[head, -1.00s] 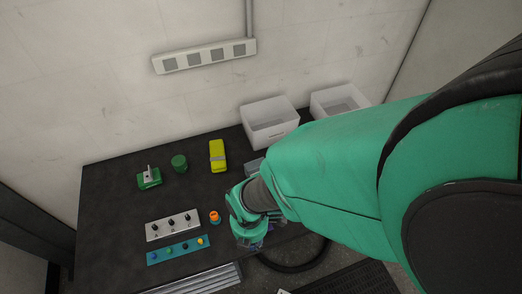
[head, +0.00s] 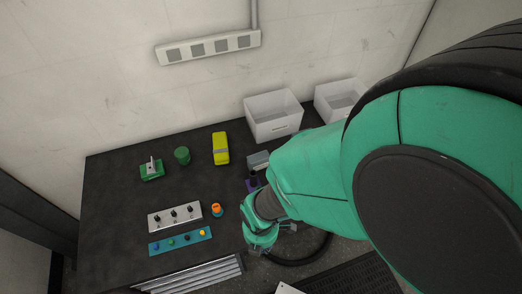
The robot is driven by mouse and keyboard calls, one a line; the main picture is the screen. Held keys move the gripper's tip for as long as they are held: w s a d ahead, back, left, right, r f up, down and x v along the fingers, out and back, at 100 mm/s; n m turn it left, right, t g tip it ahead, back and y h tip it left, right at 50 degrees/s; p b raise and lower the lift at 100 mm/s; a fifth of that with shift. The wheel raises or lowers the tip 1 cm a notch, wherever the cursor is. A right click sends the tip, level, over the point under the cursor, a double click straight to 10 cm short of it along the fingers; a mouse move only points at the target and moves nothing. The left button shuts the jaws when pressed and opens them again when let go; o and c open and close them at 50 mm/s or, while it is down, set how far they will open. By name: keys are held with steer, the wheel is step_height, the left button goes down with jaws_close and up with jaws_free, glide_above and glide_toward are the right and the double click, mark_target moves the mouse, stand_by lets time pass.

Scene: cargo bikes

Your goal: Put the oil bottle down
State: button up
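My gripper (head: 258,245) hangs over the right front edge of the dark table (head: 110,215). My own green arm hides part of it, and its fingers are too small and covered to show whether they are open or shut. No bottle shows clearly in it. A small purple thing with a dark top (head: 251,185) stands just behind my gripper, partly hidden by the arm; I cannot tell whether it is the oil bottle. A small orange-topped teal piece (head: 217,209) stands to the left of the gripper, apart from it.
A grey panel with black knobs (head: 175,217) and a blue strip with coloured knobs (head: 180,242) lie at the front. A yellow case (head: 220,148), green cylinder (head: 182,156) and green-based device (head: 152,169) stand behind. White bins (head: 274,115) (head: 338,99) are at the back right. The left tabletop is clear.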

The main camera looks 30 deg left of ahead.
stand_by(0.4)
steer(key=w+a, duration=0.3)
steer(key=a, duration=0.1)
steer(key=w+a+f, duration=0.1)
steer(key=w+a, duration=0.2)
steer(key=a, duration=0.1)
steer(key=w+a, duration=0.3)
steer(key=a, duration=0.2)
steer(key=shift+w+f, duration=0.15)
steer(key=shift+f, duration=0.15)
steer(key=shift+f, duration=1.75)
steer(key=shift+f, duration=0.2)
steer(key=o, duration=1.2)
steer(key=shift+r, duration=0.15)
